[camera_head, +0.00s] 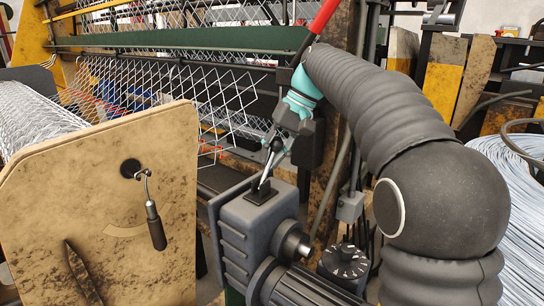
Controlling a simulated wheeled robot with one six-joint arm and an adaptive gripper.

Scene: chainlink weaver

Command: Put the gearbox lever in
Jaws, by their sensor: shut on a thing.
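The gearbox (240,228) is a grey ribbed box in the lower middle, with a motor (305,288) at its front. A black base on its top holds a thin metal lever (267,168) that stands up and leans a little to the right. My gripper (274,147) is above the gearbox, pointing down, shut on the upper part of the lever. The lever's top end is hidden between the fingers.
A tan stained panel (110,205) with a hanging crank handle (154,222) stands at left. Chain-link mesh (170,90) runs behind under a green beam (190,40). A wire coil (520,220) lies at right. A round black dial (345,260) sits right of the gearbox.

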